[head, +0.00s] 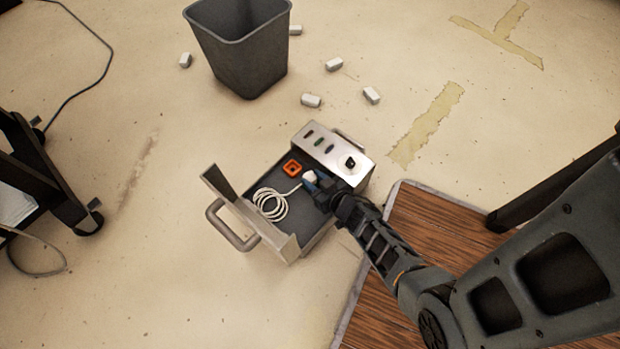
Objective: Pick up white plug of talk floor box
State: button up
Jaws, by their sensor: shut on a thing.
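The floor box (290,250) stands open on the floor, with a silver panel (325,147) at its back. A coiled white cable (270,206) lies in its tray and leads to the white plug (309,177). My gripper (316,183) reaches into the box from the right and is shut at the white plug. The fingers partly hide the plug. An orange square piece (292,168) lies in the tray just left of the plug.
A grey bin (238,50) stands behind the box, with several small white blocks (311,100) around it. A dark wheeled stand (50,180) is at the left. A wooden board (440,225) lies under my arm at the right. The floor left of the box is clear.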

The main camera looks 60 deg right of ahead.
jog(key=shift+r, duration=0.1)
jog(key=shift+r+p, duration=0.55)
notch_tip(320, 180, up, 4)
jog(key=p, duration=0.3)
jog(key=p+v, duration=0.4)
jog(key=v, duration=0.9)
jog(key=shift+d+p, duration=0.25)
jog(key=shift+p, duration=0.15)
jog(key=shift+s, duration=0.1)
jog(key=shift+w+d, duration=0.65)
jog(key=shift+w, duration=0.25)
jog(key=shift+w+d, duration=0.7)
jog(key=shift+w, duration=0.2)
jog(key=shift+f, duration=0.1)
jog(key=shift+f+b, duration=4.45)
jog(key=shift+f, duration=0.5)
